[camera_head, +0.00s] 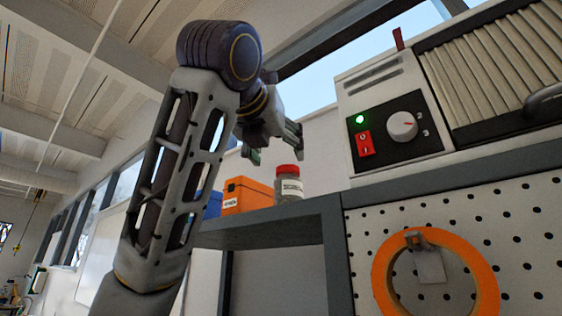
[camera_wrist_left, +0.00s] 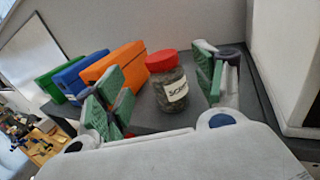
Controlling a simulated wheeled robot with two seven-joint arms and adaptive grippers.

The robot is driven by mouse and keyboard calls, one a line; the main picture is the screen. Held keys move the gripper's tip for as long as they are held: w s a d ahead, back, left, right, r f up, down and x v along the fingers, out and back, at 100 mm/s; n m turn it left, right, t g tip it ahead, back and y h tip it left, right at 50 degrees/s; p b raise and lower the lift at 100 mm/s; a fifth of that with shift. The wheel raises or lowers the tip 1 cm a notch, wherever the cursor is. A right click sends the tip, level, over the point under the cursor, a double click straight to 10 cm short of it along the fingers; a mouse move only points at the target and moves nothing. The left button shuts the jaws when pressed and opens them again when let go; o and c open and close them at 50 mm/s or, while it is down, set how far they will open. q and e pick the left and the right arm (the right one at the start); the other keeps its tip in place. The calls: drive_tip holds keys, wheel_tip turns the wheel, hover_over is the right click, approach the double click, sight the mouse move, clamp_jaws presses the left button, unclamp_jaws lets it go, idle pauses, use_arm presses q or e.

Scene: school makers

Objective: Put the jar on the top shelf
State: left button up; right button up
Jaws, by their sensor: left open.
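The jar (camera_head: 289,187) is clear with a red lid, dark contents and a white label. It stands upright on the grey shelf (camera_head: 270,228), near its right end in the head view. My left gripper (camera_head: 274,143) is open and empty above the jar in the head view. In the left wrist view the jar (camera_wrist_left: 171,88) shows between the two green-padded fingers, with a gap on each side. The jar's base is partly visible there. My right gripper is in neither view.
An orange box (camera_head: 247,194) stands left of the jar, with blue (camera_wrist_left: 80,76) and green (camera_wrist_left: 58,76) boxes beyond it. A machine with a dial (camera_head: 402,126) stands to the right. An orange tape roll (camera_head: 385,270) hangs on the pegboard (camera_head: 525,225) below.

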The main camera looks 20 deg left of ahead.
use_arm(q)
drive_tip(key=shift+s, duration=1.3)
drive_tip(key=shift+w+a, duration=0.1)
